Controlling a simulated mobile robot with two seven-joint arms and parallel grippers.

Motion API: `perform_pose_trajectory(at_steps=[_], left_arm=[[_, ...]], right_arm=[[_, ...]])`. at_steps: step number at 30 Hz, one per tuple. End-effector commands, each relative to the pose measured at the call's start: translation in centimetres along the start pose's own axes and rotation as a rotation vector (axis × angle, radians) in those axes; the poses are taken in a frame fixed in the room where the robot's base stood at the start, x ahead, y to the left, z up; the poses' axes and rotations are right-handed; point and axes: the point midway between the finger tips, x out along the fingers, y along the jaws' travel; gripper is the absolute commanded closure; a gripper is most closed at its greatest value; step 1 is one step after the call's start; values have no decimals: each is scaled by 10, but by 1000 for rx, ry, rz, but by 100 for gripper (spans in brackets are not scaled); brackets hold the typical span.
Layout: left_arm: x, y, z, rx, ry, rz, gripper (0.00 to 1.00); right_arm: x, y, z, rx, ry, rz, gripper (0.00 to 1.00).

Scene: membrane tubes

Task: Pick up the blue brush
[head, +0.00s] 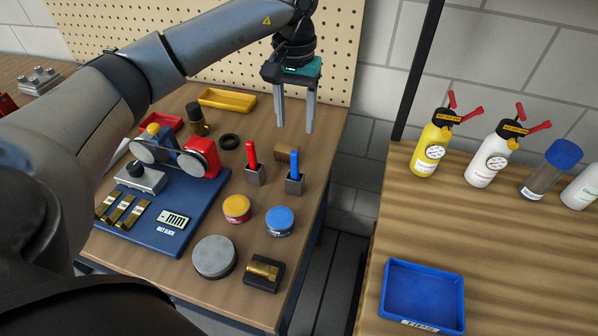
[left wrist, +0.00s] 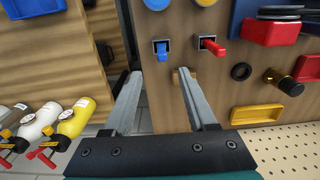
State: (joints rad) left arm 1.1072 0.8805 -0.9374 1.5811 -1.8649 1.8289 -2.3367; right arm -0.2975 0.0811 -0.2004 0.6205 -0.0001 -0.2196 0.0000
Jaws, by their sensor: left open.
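The blue brush (head: 294,165) stands upright, handle up, in a small grey square holder (head: 294,186) near the right edge of the left workbench. It also shows in the left wrist view (left wrist: 162,53), beyond the fingers and a little above the gap between them. A red brush (head: 251,154) stands in a like holder to its left, also seen in the left wrist view (left wrist: 213,47). My left gripper (head: 295,128) is open and empty, pointing down above the back of the bench, behind and above the blue brush. My right gripper is not in view.
A small brown block (head: 286,152) sits just behind the blue brush. Yellow (head: 237,208) and blue (head: 280,220) round tins stand in front. A pegboard (head: 340,40) rises behind the bench. A gap separates it from the right table, with bottles and a blue tray (head: 388,300).

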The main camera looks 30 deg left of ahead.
Motion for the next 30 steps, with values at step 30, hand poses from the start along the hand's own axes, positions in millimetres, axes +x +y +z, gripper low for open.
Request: perform_pose_trajectory(at_steps=[30], left_arm=[[129, -3, -2, 0, 2, 0, 43]], right_arm=[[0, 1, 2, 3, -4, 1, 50]])
